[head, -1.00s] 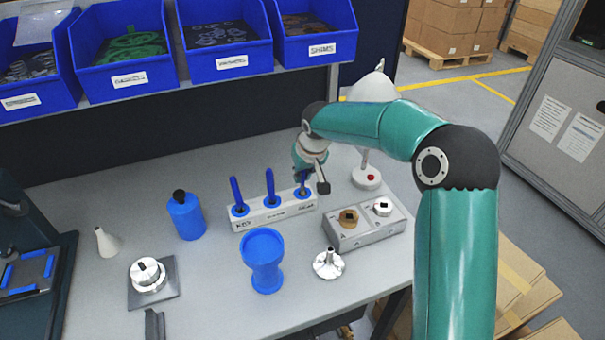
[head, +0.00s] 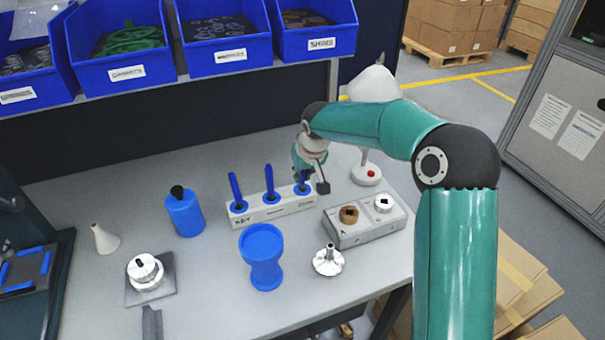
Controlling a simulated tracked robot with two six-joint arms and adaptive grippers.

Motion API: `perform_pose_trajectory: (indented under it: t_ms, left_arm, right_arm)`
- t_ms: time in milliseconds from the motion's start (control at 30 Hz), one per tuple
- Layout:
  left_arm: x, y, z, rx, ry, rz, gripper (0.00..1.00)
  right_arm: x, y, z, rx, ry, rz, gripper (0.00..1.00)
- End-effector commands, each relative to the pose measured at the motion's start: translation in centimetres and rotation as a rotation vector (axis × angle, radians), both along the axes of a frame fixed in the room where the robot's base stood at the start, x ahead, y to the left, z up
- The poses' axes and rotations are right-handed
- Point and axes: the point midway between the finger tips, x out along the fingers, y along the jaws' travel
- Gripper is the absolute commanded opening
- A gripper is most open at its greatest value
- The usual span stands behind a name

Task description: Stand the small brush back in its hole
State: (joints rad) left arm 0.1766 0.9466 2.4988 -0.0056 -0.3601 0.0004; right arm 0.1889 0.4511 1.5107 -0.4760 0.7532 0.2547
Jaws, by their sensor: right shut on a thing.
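A white rack (head: 274,213) with a row of blue-rimmed holes stands on the grey bench. Two blue-handled brushes stand upright in its left hole (head: 236,190) and middle hole (head: 269,182). My right gripper (head: 304,180) is over the right-hand hole, pointing down, and is shut on the small brush. Only a bit of blue (head: 302,189) shows at that hole below the fingers. The gripper hides most of the brush, so I cannot tell how deep it sits. My left gripper is not in view.
A grey fixture box (head: 365,222) with brass and silver parts stands right of the rack. A blue cup (head: 262,257), a finned silver part (head: 328,261) and a blue bottle (head: 185,214) stand nearby. Blue bins (head: 222,56) hang above the back.

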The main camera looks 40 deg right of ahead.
Motion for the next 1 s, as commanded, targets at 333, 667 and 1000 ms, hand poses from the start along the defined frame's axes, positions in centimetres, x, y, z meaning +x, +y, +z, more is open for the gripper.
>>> perform_pose_trajectory:
  t_ms: [333,667,1000]
  left_arm:
    - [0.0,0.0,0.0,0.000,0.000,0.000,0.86]
    - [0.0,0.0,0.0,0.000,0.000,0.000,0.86]
    - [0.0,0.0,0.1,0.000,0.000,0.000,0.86]
  right_arm:
    - [0.0,0.0,0.0,0.000,0.000,0.000,0.38]
    - [0.0,0.0,0.1,0.000,0.000,0.000,0.44]
    - [-1.4,0.3,3.7,0.000,-0.005,0.000,0.44]
